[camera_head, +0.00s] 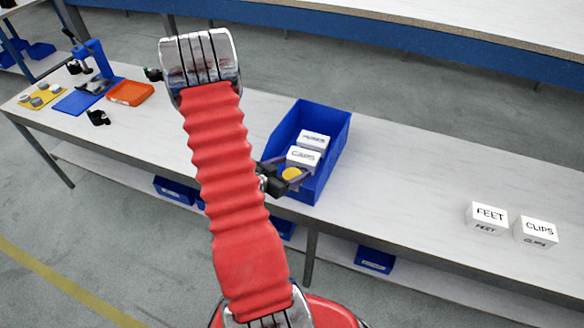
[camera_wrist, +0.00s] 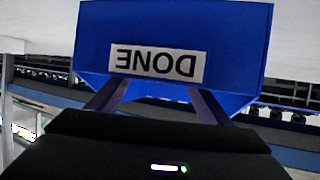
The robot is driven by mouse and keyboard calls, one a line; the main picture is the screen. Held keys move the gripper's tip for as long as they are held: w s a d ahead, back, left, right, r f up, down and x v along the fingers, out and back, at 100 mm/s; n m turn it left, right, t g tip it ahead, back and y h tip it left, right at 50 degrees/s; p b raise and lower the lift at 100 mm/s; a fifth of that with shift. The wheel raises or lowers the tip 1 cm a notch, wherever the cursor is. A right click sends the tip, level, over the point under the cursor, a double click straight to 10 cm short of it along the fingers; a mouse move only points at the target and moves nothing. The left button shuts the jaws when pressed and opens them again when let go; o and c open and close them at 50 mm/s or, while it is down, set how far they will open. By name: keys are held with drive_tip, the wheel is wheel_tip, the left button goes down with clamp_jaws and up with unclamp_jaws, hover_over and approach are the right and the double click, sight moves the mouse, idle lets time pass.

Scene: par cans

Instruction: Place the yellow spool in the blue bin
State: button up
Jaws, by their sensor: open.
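The blue bin (camera_head: 338,150) stands on the long white bench in the head view. The yellow spool (camera_head: 291,174) shows as a small yellow round at the bin's near side, in front of the white boxes. My gripper (camera_head: 295,168) is open, with its dark fingers on either side of the spool; whether they touch it I cannot tell. Whether the spool rests on the bin floor is also unclear. In the wrist view, my open fingers (camera_wrist: 160,90) point at the blue bin (camera_wrist: 225,40), whose DONE label appears upside down. The spool does not show there.
Two white boxes, one marked CLIPS (camera_head: 303,158), sit in the bin. FEET (camera_head: 487,217) and CLIPS (camera_head: 536,232) boxes stand at the bench's right. An orange tray (camera_head: 130,92) and a blue stand (camera_head: 98,60) are at the left.

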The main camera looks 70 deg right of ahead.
drive_tip(key=shift+r, duration=0.55)
drive_tip(key=v, duration=1.2)
drive_tip(key=shift+w, duration=0.15)
